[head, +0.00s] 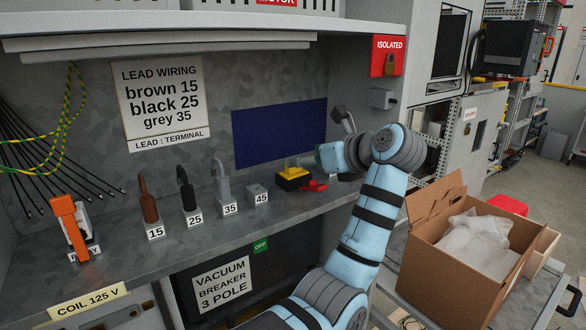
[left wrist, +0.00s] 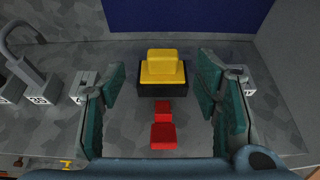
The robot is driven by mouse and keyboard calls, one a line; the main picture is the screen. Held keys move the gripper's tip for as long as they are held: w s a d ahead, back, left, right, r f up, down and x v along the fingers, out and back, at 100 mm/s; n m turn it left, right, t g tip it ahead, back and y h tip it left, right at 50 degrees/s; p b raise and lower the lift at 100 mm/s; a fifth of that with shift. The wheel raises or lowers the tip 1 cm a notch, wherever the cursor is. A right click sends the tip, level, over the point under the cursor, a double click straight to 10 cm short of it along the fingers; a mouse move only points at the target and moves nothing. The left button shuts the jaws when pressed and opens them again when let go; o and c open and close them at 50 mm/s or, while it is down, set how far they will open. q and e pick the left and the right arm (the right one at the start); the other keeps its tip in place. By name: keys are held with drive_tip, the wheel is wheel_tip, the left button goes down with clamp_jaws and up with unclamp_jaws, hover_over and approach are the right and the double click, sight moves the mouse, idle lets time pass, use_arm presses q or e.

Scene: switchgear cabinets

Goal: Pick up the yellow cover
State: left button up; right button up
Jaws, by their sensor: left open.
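The yellow cover (head: 292,173) is a stepped yellow block on a black base on the grey shelf, below a dark blue panel. In the left wrist view, the yellow cover (left wrist: 162,68) stands ahead, centred between the fingers. Two red blocks (left wrist: 163,136) lie in front of its black base, nearer the camera. My left gripper (head: 328,157) is to the right of the cover and slightly above it in the head view. Its jaws (left wrist: 162,85) are open and empty, and the fingers appear apart from the cover. My right gripper is out of view.
Numbered terminals, including a grey one marked 45 (head: 258,195), stand left of the cover. An orange-handled relay (head: 70,226) is farther left. A brown cardboard box (head: 452,262) stands at the right. The upper shelf edge (head: 170,38) overhangs the bench.

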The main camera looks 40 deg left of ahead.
sight(294, 170)
use_arm(q)
drive_tip(key=p+x, duration=0.1)
drive_tip(key=x, duration=0.5)
drive_tip(key=shift+w+a+f+p, duration=0.1)
drive_tip(key=shift+w+a+p, duration=0.2)
drive_tip(key=shift+p, duration=0.1)
drive_tip(key=shift+a+f, duration=0.2)
drive_tip(key=shift+f, duration=0.05)
drive_tip(key=shift+w, duration=0.2)
drive_tip(key=c, duration=1)
